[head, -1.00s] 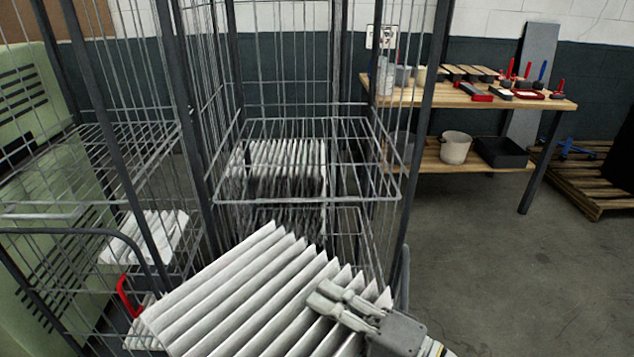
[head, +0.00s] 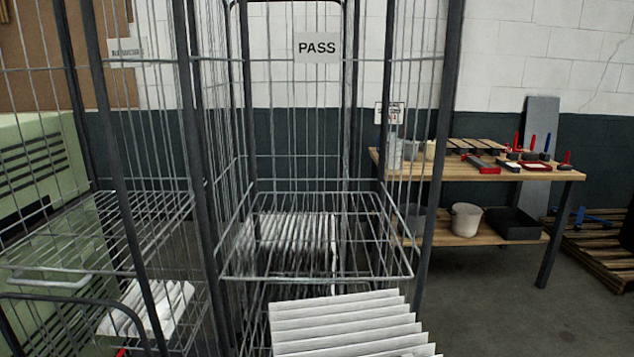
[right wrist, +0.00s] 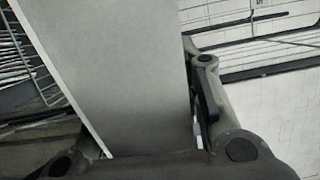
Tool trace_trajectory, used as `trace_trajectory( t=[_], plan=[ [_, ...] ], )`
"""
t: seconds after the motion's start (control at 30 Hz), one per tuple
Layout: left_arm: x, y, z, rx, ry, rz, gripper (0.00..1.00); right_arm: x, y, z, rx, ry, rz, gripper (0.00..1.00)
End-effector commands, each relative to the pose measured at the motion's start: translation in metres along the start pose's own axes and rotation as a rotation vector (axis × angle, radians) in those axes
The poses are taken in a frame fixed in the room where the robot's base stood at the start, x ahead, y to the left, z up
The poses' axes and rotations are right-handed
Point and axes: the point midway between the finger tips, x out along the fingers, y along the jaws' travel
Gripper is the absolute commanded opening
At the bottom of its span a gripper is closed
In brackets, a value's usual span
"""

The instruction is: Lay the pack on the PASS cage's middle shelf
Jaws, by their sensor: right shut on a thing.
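The pack (head: 345,325), white and pleated, shows at the bottom of the head view in front of the PASS cage (head: 317,47), just below the shelf's front edge in the picture. In the right wrist view the pack (right wrist: 115,70) is a broad pale slab between the fingers of my right gripper (right wrist: 145,90), which is shut on it. This gripper is out of the head view. The cage's mid-height wire shelf (head: 320,278) is empty. My left gripper is not in view.
Another pleated pack (head: 290,240) stands in the PASS cage below the wire shelf. A second cage (head: 110,190) on the left has an empty wire shelf and a white pack (head: 150,308) lower down. A wooden workbench (head: 480,172) stands at the right, with clear floor before it.

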Motion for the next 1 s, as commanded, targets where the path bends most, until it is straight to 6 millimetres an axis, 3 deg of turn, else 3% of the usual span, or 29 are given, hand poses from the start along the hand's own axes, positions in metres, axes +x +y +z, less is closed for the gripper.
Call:
trace_trajectory(
  t=[0.4, 1.0],
  plan=[
    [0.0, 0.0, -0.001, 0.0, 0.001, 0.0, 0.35, -0.02, 0.008, -0.044, -0.026, 0.237, -0.008, 0.09],
    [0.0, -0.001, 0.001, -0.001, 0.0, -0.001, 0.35, -0.024, 0.009, -0.051, -0.034, 0.272, -0.01, 0.09]
  ],
)
